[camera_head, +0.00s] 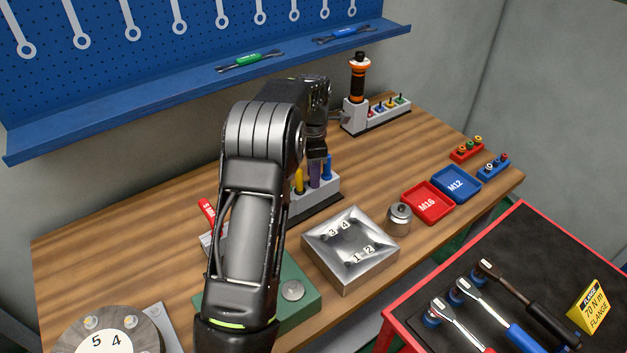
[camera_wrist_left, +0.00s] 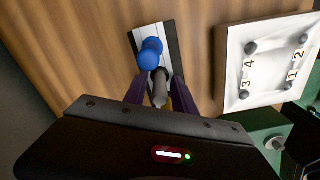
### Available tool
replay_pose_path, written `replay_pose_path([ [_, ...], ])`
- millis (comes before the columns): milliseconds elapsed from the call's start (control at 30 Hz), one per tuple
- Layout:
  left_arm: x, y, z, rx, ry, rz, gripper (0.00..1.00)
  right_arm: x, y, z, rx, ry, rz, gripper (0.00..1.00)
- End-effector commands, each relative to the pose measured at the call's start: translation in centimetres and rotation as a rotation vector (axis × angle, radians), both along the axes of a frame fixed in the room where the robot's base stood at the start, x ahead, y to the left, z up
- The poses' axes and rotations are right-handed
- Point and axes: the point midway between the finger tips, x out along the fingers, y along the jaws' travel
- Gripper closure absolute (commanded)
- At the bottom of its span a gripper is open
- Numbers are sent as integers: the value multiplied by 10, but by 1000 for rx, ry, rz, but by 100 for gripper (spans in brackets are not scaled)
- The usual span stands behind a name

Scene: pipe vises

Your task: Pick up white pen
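A grey-white pen (camera_wrist_left: 160,88), seen end-on in the left wrist view, stands in a light holder strip (camera_wrist_left: 147,37) on the wooden bench. In the head view the holder (camera_head: 322,203) is partly behind my left arm, and I cannot make out the white pen there. My left gripper (camera_head: 316,172) points down at the holder. Its purple fingers (camera_wrist_left: 160,92) are apart, one on each side of the white pen, with no clear contact. A blue pen (camera_wrist_left: 150,52) stands beside it, and a yellow one (camera_head: 299,181) is close by. My right gripper is not in view.
A metal tray with numbered posts (camera_head: 350,275) lies in front of the holder. A screwdriver stand (camera_head: 356,115) is behind it to the right. Red (camera_head: 428,203) and blue (camera_head: 456,184) trays lie to the right. A blue shelf (camera_head: 190,82) runs above the bench's back.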

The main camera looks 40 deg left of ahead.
Motion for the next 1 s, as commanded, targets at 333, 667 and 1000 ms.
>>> replay_pose_path([
  [333, 0, 0, 0, 0, 0, 0, 98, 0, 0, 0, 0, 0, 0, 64],
  [667, 0, 0, 0, 0, 0, 0, 100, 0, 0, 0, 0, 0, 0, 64],
  [1000, 1, 1, 30, 2, -4, 1, 100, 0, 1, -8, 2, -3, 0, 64],
])
